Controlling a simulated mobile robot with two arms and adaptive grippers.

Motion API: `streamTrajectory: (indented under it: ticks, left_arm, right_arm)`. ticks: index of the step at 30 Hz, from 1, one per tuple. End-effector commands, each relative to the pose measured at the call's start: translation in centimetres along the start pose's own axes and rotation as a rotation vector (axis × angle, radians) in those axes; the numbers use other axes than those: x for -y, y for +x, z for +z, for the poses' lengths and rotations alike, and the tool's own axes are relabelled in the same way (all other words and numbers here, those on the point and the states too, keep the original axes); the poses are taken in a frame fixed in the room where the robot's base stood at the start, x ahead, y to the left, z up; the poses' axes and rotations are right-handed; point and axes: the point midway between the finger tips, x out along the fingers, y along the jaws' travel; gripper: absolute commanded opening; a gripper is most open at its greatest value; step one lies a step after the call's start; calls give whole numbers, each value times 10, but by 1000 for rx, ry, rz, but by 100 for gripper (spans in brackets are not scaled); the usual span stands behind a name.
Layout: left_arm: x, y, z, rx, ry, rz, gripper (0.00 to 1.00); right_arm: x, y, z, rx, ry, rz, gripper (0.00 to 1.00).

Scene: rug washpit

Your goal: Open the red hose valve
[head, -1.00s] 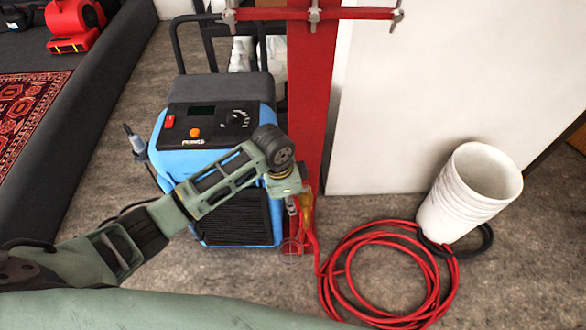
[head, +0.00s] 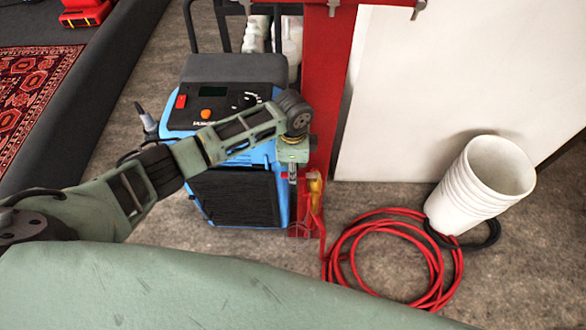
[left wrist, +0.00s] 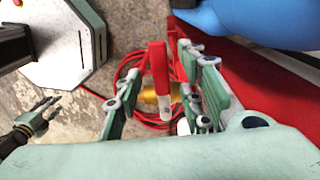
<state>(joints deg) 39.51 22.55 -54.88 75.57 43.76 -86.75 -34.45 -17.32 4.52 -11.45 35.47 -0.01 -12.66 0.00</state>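The red hose valve shows in the left wrist view as a red lever handle (left wrist: 158,68) over a brass body (left wrist: 149,96). In the head view its yellowish brass body (head: 316,186) sits low by the red post, just right of my left gripper (head: 292,172). In the left wrist view my left gripper (left wrist: 158,108) is open, with one finger on each side of the handle. The handle stands in the gap, apart from the left finger; contact with the right finger cannot be told. My right gripper (left wrist: 50,106) appears open and empty at the left edge.
A blue machine (head: 235,198) stands close left of the valve, beside the red post (head: 325,110). A coiled red hose (head: 350,250) and stacked white buckets (head: 475,190) lie to the right. A white panel (head: 430,90) stands behind. A patterned rug (head: 35,95) is far left.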

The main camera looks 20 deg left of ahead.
Motion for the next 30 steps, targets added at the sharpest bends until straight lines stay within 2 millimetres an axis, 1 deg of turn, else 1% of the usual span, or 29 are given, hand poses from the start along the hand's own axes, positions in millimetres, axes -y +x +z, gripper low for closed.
streamTrajectory:
  ticks: [1,4,12,24,30]
  left_arm:
    - [-1,5,0,1,0,1,36]
    - [0,11,0,1,-1,0,36]
    - [0,12,0,0,0,-1,36]
    - [0,12,0,0,-1,-1,1]
    - [0,12,0,0,0,-1,0]
  right_arm:
    - [0,0,0,0,0,0,40]
    - [0,0,0,0,1,0,40]
    - [-1,0,0,-1,1,1,40]
    - [-1,0,-2,-3,1,1,40]
    - [-1,0,-2,-4,0,1,40]
